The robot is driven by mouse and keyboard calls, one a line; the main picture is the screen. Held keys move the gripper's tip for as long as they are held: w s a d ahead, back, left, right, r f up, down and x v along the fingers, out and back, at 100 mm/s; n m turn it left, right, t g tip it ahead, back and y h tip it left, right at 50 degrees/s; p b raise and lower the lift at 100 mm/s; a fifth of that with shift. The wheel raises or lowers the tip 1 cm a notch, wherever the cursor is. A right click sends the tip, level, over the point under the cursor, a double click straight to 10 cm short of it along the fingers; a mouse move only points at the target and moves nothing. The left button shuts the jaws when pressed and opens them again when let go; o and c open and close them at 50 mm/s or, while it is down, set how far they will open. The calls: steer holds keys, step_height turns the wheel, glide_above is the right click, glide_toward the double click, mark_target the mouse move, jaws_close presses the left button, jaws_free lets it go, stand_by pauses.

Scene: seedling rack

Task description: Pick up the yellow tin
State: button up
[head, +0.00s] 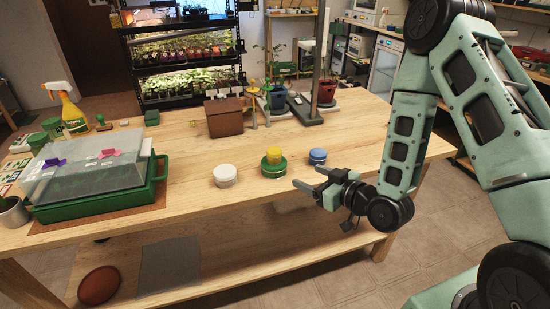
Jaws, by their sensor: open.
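A small yellow tin (274,154) sits upright on top of a wider green tin (273,168) with a pale band, near the front of the wooden table (200,205). A white tin (225,176) stands to the left of this stack, and a blue-lidded tin (318,157) stands to its right. My gripper (311,178) is open and empty. Its two fingers point left over the table's front edge, to the right of and nearer than the yellow tin, and apart from it. The blue tin is just behind the fingers in the picture.
A green tray with a clear lid (155,185) stands at the left. A brown box (224,118), potted plants (274,96) and a dark upright stand (322,70) are farther back. A spray bottle (72,112) is at the back left. Table around the tins is clear.

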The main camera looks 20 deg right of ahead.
steer(key=d, duration=0.1)
steer(key=b, duration=0.7)
glide_toward(279, 158)
steer(key=shift+t, duration=0.4)
steer(key=x, duration=0.6)
steer(key=shift+w+a+f, duration=0.1)
steer(key=shift+w+f, duration=0.1)
steer(key=shift+f, duration=0.05)
steer(key=shift+p+x, duration=0.7)
steer(key=shift+x, duration=2.2)
steer(key=c, duration=1.1)
